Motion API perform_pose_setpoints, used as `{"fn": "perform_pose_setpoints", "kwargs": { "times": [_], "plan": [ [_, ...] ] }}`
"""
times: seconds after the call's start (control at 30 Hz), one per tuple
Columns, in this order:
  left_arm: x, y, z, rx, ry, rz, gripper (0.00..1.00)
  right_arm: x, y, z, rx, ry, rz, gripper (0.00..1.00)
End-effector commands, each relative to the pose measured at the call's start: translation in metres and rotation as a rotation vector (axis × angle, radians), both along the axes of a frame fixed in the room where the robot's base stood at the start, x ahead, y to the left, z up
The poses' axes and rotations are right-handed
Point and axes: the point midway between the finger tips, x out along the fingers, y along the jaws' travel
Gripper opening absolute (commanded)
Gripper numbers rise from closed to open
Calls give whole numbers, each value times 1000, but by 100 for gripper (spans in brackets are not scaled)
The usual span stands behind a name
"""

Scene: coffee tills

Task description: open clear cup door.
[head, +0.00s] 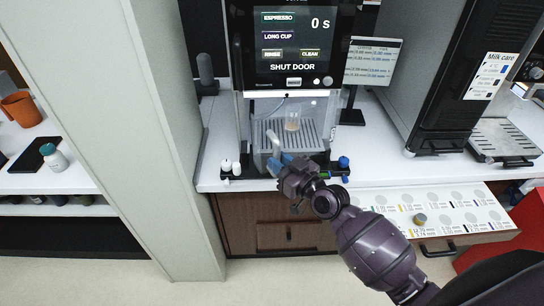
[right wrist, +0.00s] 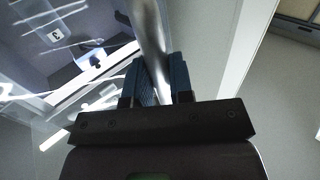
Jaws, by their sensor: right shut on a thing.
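The coffee machine (head: 291,45) stands on the white counter, its screen reading "SHUT DOOR" and "0 s". My right gripper (head: 278,163) is in front of the bay's lower left. Its blue fingers are shut on the door's metal bar handle (right wrist: 149,35). How far the door stands open is unclear. My left gripper is out of view.
A pale wall panel (head: 130,130) stands close on the left. Small bottles (head: 231,168) stand at the machine's front left, and a blue-capped one (head: 344,162) at the right. A second machine (head: 430,80) is further right.

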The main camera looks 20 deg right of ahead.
Motion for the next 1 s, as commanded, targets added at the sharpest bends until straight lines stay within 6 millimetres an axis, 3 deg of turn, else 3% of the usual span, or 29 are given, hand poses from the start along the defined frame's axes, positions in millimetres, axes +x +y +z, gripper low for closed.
{"fn": "perform_pose_setpoints", "kwargs": {
  "times": [0.6, 1.0],
  "plan": [
    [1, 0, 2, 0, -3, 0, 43, -13, -12, 4, -2, -11, -7, 0],
    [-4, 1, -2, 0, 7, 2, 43, -38, -35, 4, -2, -12, -7, 0]
  ]
}}
